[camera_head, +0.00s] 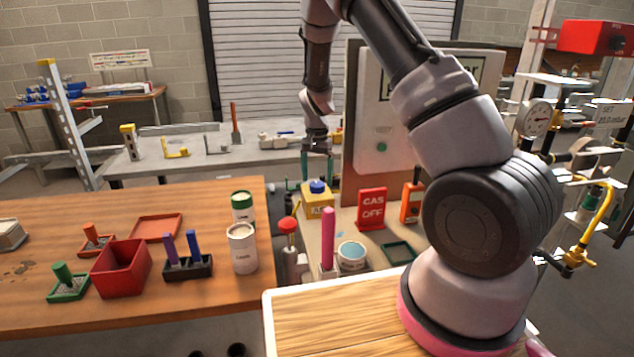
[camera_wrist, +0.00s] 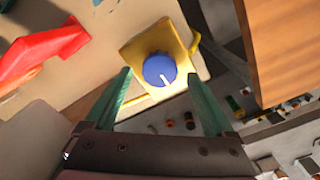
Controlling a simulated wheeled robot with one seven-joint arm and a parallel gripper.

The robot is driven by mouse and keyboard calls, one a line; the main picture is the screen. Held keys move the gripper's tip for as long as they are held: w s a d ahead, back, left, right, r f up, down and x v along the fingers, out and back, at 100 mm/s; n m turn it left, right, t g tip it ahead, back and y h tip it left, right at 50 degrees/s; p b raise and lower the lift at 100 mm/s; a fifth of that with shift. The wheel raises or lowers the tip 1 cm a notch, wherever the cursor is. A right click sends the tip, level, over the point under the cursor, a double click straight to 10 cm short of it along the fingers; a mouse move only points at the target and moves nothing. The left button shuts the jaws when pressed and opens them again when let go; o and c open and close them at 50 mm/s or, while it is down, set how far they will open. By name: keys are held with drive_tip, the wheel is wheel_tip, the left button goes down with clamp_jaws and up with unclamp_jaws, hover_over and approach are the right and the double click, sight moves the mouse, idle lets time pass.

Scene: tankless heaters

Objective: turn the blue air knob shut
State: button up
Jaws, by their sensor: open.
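The blue air knob (camera_head: 317,186) sits on top of a yellow box (camera_head: 318,205) on the bench ahead. In the wrist view the knob (camera_wrist: 160,69) is round with a white pointer line towards its lower edge, on the yellow box's face (camera_wrist: 133,49). My gripper (camera_head: 317,166) points down above the knob. Its two green fingers are open and spread to either side of the knob in the wrist view, with nothing between them in contact that I can see. How high the fingertips are above the knob is hard to tell.
A red GAS OFF sign (camera_head: 372,208) and an orange block (camera_head: 411,202) stand right of the box. A red-topped post (camera_head: 288,226), a pink stick (camera_head: 328,238) and a blue-topped tin (camera_head: 352,256) stand in front. A wooden table (camera_head: 215,292) lies to the left.

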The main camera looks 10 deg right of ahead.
sight(317, 184)
wheel_tip(317, 184, up, 9)
drive_tip(key=shift+f, duration=0.2)
idle(0.3)
